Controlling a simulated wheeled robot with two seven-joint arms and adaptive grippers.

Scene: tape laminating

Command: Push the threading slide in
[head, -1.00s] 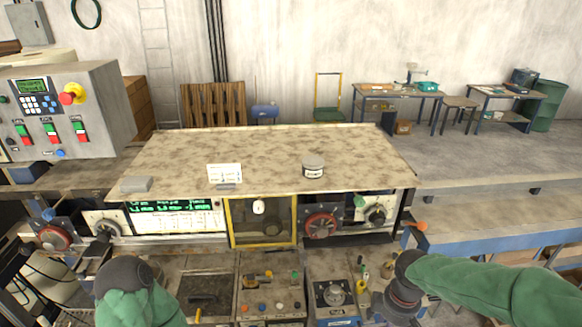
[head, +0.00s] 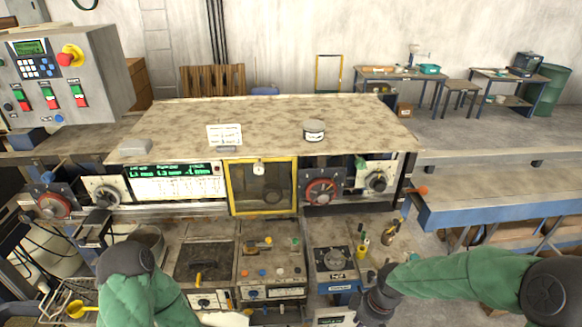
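I cannot tell for sure which part is the threading slide. The laminating machine's front has a yellow-framed window (head: 232,190), a red-rimmed dial (head: 321,190) right of it and an orange-tipped handle (head: 417,190) at its right end. My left arm (head: 130,275) rises from the bottom left; dark parts that may be my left gripper (head: 93,232) show in front of the left dials, their fingers unclear. My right arm comes in from the right and bends down; my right gripper (head: 373,306) is low, right of the front panels, fingertips unclear. It appears apart from the machine front.
A grey control box (head: 90,75) with a red stop button stands at the left. A tin (head: 314,131) and a white card (head: 225,134) stand on the machine top. Small bottles and tools (head: 362,246) stand near my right gripper. A blue-edged bench (head: 500,210) extends right.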

